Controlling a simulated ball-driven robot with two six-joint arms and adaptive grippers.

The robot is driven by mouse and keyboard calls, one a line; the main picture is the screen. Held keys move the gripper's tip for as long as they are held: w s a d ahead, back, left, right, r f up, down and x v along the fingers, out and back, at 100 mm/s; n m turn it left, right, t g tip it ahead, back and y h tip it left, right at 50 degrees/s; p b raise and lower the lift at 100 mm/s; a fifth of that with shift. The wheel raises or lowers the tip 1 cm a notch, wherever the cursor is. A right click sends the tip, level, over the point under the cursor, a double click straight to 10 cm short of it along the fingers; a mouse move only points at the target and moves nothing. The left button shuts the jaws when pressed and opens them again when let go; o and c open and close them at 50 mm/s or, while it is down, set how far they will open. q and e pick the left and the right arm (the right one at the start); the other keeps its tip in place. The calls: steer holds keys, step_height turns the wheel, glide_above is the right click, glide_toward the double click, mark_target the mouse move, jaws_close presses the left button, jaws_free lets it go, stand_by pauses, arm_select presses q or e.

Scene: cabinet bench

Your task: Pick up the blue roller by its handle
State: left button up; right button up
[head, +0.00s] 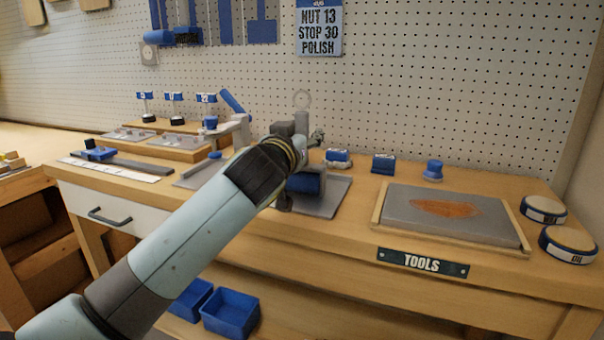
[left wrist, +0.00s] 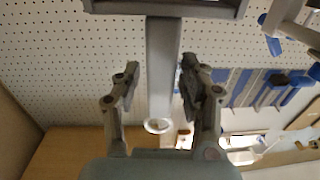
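The blue roller (head: 305,183) is at the middle of the bench, on a grey plate, partly hidden by my left arm. A grey upright bar with a ring at its end (head: 302,98), seemingly its handle, rises above my left gripper (head: 302,134). In the left wrist view the grey bar (left wrist: 162,65) and its pale ring (left wrist: 157,126) lie between the two fingers of the left gripper (left wrist: 157,85) as seen from the camera. The fingers are apart, with gaps to the bar. I cannot tell the depth between them. My right gripper is not in view.
A grey board with an orange patch (head: 400,208) lies to the right, near two round tins (head: 568,244). Small blue-topped items (head: 383,163) stand behind. A grey device with a blue lever (head: 234,103) stands left. Blue bins (head: 230,314) sit below.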

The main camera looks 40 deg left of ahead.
arm_select(q)
jaws_close()
steer(key=shift+r, duration=0.1)
stand_by(0.3)
